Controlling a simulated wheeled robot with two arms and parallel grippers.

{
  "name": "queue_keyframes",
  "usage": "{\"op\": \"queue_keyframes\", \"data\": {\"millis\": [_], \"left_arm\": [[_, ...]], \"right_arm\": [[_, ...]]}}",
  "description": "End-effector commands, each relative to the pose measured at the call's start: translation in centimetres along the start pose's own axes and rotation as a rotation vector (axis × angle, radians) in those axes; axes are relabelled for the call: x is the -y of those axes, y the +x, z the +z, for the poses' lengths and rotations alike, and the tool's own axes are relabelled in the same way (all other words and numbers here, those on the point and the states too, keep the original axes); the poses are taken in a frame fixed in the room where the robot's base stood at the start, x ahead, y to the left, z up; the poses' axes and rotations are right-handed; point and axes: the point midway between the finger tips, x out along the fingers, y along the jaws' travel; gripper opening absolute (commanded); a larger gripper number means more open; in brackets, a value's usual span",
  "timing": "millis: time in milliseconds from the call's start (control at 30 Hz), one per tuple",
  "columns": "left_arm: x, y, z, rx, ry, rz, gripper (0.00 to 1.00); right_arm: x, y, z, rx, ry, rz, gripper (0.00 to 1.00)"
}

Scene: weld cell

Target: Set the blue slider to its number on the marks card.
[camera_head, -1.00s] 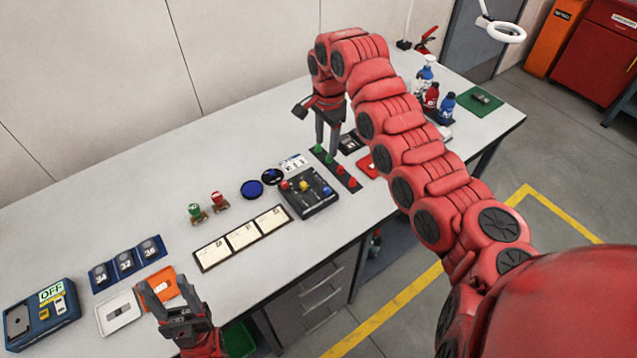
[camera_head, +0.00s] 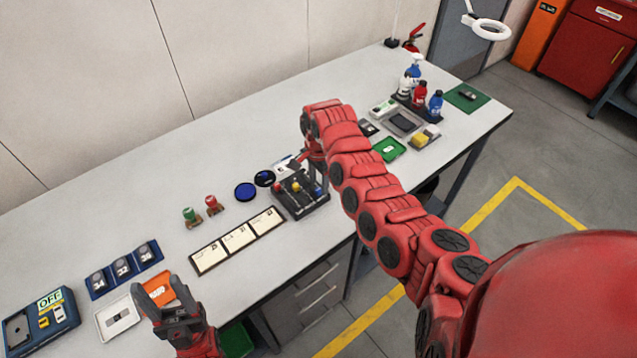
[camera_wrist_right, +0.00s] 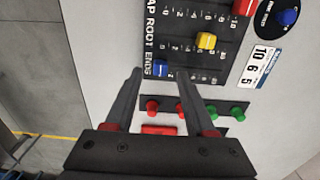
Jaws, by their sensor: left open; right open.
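The dark slider box (camera_wrist_right: 215,15) carries red (camera_wrist_right: 246,7), yellow (camera_wrist_right: 206,41) and blue (camera_wrist_right: 160,68) knobs on separate numbered scales. It also shows in the head view (camera_head: 308,206), partly behind my right arm. My right gripper (camera_wrist_right: 159,75) is open; in its wrist view the blue knob lies between the fingertips, with a gap on both sides. Contact cannot be told. The blue knob is near one end of its scale. A white card (camera_wrist_right: 262,57) beside the box reads 10, 6, 5. My left gripper (camera_head: 158,286) is open and empty near the table's front edge.
Green and red knobs (camera_wrist_right: 210,112) stand on a strip beside the slider box. A three-panel white card board (camera_head: 238,240) lies left of the box. Blue discs (camera_head: 245,192) lie behind it. Bottles (camera_head: 420,92) and trays stand at the far right.

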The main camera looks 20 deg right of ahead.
Motion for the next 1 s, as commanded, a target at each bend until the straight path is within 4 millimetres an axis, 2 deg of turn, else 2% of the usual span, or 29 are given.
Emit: {"op": "queue_keyframes", "data": {"millis": [267, 600, 900, 1000], "left_arm": [[0.0, 0.6, -0.1, 0.000, 0.000, 0.000, 0.55], [0.0, 0.6, -0.1, 0.001, 0.000, 0.000, 0.55], [0.0, 0.6, -0.1, 0.001, 0.000, 0.000, 0.55], [0.0, 0.6, -0.1, 0.000, 0.000, 0.000, 0.55]], "right_arm": [[-0.1, 2.1, 0.1, 0.001, -0.001, 0.003, 0.55], [0.0, 2.3, 0.1, 0.002, 0.000, 0.001, 0.53], [0.0, 2.3, 0.1, 0.002, 0.000, 0.000, 0.00], [0.0, 2.3, 0.1, 0.002, 0.000, 0.000, 0.00]]}}
